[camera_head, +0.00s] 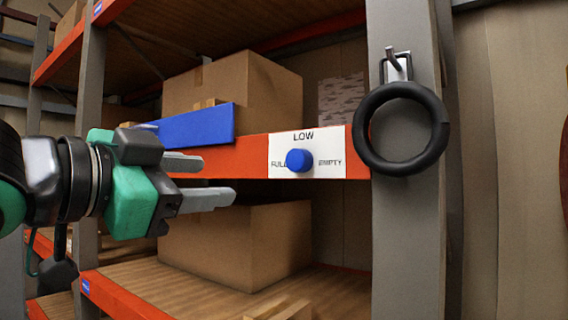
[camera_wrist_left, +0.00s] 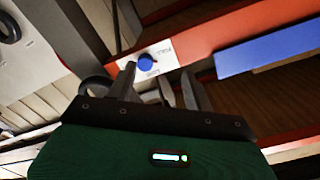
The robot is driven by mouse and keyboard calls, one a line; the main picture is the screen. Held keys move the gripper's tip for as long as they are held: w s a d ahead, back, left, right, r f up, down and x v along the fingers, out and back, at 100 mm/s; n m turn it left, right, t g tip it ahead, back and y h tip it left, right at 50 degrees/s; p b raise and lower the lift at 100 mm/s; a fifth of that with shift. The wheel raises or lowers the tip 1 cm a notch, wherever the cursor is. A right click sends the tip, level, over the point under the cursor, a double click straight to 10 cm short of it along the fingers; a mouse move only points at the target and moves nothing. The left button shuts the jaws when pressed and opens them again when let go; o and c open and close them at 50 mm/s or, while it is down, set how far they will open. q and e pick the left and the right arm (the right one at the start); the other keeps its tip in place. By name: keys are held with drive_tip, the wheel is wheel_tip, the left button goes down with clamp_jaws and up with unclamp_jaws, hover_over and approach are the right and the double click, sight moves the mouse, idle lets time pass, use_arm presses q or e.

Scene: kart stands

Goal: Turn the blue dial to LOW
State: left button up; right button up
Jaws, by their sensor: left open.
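The blue dial (camera_head: 299,159) sits on a white label plate (camera_head: 336,142) on the orange shelf beam. The plate reads LOW above the dial, FULL at its left and EMPTY at its right. I cannot tell where the dial points. My left gripper (camera_head: 219,180) is open and empty, to the left of the dial and apart from it, its fingers pointing right. In the left wrist view the dial (camera_wrist_left: 145,61) shows beyond the two fingers (camera_wrist_left: 160,86). My right gripper is in neither view.
A blue panel (camera_head: 197,126) is on the beam left of the plate. A black ring (camera_head: 365,133) hangs from a hook on the grey post (camera_head: 408,240) to the right. Cardboard boxes stand on the upper shelf (camera_head: 262,88) and lower shelf (camera_head: 235,250).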

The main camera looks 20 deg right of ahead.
use_arm(q)
drive_tip(key=s+r+m, duration=0.1)
drive_tip(key=s+r, duration=0.2)
drive_tip(key=s, duration=0.2)
drive_tip(key=p, duration=0.5)
approach(294, 160)
drive_tip(key=x, duration=0.7)
drive_tip(key=shift+w+d+r, duration=0.1)
drive_tip(key=shift+w+d, duration=0.05)
drive_tip(key=shift+w, duration=0.05)
drive_tip(key=shift+w+d, duration=0.25)
drive_tip(key=shift+d, duration=0.2)
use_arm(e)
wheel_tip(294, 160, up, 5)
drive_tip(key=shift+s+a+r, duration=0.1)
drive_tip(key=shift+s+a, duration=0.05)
use_arm(q)
drive_tip(key=c, duration=1)
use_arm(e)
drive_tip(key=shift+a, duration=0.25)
